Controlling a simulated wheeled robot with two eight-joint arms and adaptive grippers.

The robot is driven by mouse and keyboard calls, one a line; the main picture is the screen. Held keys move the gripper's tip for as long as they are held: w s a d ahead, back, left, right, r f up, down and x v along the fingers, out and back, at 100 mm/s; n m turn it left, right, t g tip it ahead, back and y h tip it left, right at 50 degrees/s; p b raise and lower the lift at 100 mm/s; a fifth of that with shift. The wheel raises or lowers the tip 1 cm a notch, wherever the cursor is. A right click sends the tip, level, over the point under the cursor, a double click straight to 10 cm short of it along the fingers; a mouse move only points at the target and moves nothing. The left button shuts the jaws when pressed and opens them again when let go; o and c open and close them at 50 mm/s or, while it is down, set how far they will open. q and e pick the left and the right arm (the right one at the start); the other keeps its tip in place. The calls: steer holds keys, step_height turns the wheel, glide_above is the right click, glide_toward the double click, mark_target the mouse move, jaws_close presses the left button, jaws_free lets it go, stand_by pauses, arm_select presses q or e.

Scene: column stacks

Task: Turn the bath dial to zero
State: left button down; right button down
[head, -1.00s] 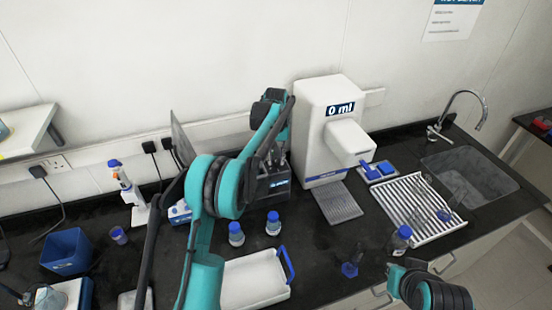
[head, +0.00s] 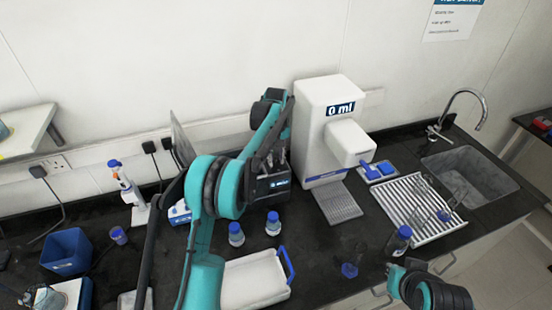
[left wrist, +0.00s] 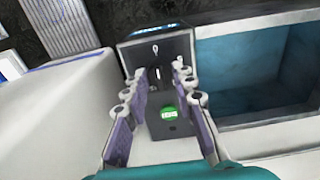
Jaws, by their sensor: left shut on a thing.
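The bath's dark control box (head: 272,186) stands on the bench beside the white dispenser, partly behind my left arm. In the left wrist view, its dark front panel (left wrist: 178,130) has a white mark near the top and a round green button or light (left wrist: 168,113). My left gripper (left wrist: 160,75) is at the upper panel, its fingers on either side of the dark dial (left wrist: 157,72) and shut on it. The dial's setting is too small to read. Blue bath water (left wrist: 275,75) shows at right. My right gripper (head: 398,272) is low at the right, its fingers unclear.
A white dispenser (head: 312,115) reading "0 ml" stands right of the box. Two blue-capped bottles (head: 236,235) and a white tray with a blue handle (head: 252,282) are in front. A white rack (head: 405,222) and a sink (head: 470,170) are further right.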

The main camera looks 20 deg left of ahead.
mark_target(276, 160)
arm_select(q)
steer(key=c, duration=1.2)
jaws_free()
step_height(276, 160, up, 12)
steer(key=shift+s, duration=0.1)
